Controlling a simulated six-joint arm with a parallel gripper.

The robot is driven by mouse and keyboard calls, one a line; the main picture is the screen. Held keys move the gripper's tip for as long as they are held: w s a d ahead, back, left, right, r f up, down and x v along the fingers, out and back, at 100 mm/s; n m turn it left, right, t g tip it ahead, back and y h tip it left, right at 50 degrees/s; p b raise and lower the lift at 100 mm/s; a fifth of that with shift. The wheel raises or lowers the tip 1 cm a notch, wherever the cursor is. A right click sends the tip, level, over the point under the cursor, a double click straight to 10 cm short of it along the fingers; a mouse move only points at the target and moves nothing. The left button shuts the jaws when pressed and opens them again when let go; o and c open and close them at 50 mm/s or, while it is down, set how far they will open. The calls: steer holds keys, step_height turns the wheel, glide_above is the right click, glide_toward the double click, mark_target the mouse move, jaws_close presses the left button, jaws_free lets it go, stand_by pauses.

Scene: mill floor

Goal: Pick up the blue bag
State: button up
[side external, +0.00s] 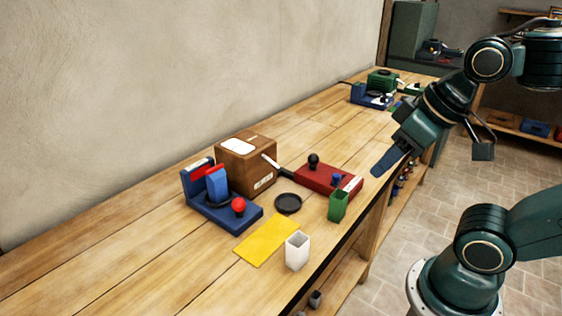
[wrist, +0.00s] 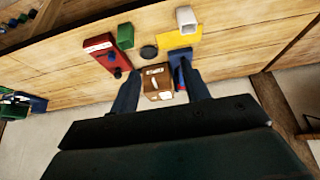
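A blue upright piece that looks like the blue bag (side external: 217,185) stands in a dark blue press-like device (side external: 222,213) with a red knob, at the left of the bench. In the wrist view the device (wrist: 178,57) is partly behind one finger, and I cannot make out the bag apart from it. My gripper (side external: 382,168) is well to the right of the bag, above the bench's front edge. In the wrist view my gripper (wrist: 162,68) has its two fingers wide apart with nothing held between them.
A red device (side external: 328,178), a black dish (side external: 288,203), a green container (side external: 338,205), a yellow sheet (side external: 267,240) and a white container (side external: 297,250) lie nearby. More devices (side external: 376,90) stand at the far end.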

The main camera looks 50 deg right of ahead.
steer(key=shift+o, duration=0.8)
steer(key=shift+w+r, duration=0.1)
steer(key=w+a+r+n+g+y, duration=0.15)
steer(key=w+n, duration=0.25)
steer(key=w, duration=0.7)
steer(key=w+a+r+n+g+y, duration=0.1)
steer(key=w+a+r+n, duration=0.2)
steer(key=w, duration=0.8)
steer(key=w+f+n+g, duration=0.1)
steer(key=w+f+n, duration=0.2)
steer(key=w+f, duration=0.2)
steer(key=w+d+f+n+g+y, duration=0.1)
steer(key=w+f+n, duration=0.3)
steer(key=w+f, duration=0.2)
steer(key=w+f+n+g+y, duration=0.1)
steer(key=w+f+n, duration=0.2)
steer(key=w+f, duration=0.2)
steer(key=shift+w+d+f, duration=0.15)
steer(key=shift+w+f, duration=0.05)
steer(key=shift+w, duration=0.25)
steer(key=shift+w+d+f, duration=0.15)
steer(key=shift+w+f, duration=0.05)
steer(key=shift+w, duration=0.25)
